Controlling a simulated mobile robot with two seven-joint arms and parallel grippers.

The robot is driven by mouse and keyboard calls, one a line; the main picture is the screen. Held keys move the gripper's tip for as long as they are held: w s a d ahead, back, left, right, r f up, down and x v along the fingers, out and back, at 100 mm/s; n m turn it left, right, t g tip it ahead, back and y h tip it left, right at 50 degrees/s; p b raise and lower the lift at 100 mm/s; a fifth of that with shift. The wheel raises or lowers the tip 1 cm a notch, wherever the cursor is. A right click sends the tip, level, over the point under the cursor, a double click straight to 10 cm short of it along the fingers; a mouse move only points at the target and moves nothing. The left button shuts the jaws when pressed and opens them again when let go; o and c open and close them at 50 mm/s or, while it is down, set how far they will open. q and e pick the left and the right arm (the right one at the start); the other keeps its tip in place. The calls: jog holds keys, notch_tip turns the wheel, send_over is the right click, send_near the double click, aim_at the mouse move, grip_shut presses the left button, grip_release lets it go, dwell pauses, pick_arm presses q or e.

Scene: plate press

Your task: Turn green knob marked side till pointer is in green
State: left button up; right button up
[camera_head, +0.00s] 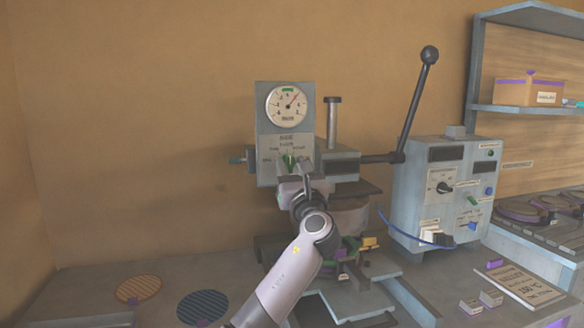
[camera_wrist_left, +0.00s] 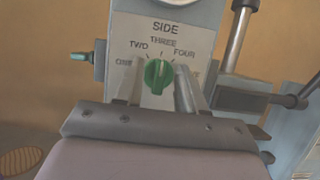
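The green knob (camera_wrist_left: 157,76) sits on the grey panel marked SIDE, with ONE, TWO, THREE and FOUR around it. Its white mark points up, about at THREE. It shows in the head view too (camera_head: 289,160), under the round white gauge (camera_head: 288,106). The gauge's red pointer leans up and right, beside the short green band at the top. My left gripper (camera_head: 293,176) is in front of the panel. In the left wrist view its fingers stand open on both sides of the knob, with gaps visible. My right gripper is not in view.
A long black-knobbed lever (camera_head: 419,95) rises right of the gauge panel. A grey control box (camera_head: 440,190) stands further right. A steel post (camera_head: 332,122) is close beside the panel. Two round mats (camera_head: 139,289) lie at left on the bench.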

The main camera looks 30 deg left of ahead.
pick_arm(q)
grip_shut()
jog(key=shift+f+n+g+y+b, duration=0.15)
jog(key=shift+n+g+y+b, duration=0.4)
jog(key=shift+n+b, duration=0.85)
jog(key=n, duration=0.2)
jog(key=n+g+b, duration=0.1)
jog(key=n, duration=0.1)
jog(key=shift+d+g+y, duration=0.1)
jog(key=shift+g+y, duration=0.15)
jog(key=shift+n+g, duration=0.6)
jog(key=shift+n, duration=0.3)
jog(key=shift+n+g+b, duration=0.4)
jog(key=shift+n+b, duration=0.05)
jog(key=shift+n, duration=0.55)
jog(key=shift+r+n, duration=0.2)
jog(key=shift+n, duration=0.1)
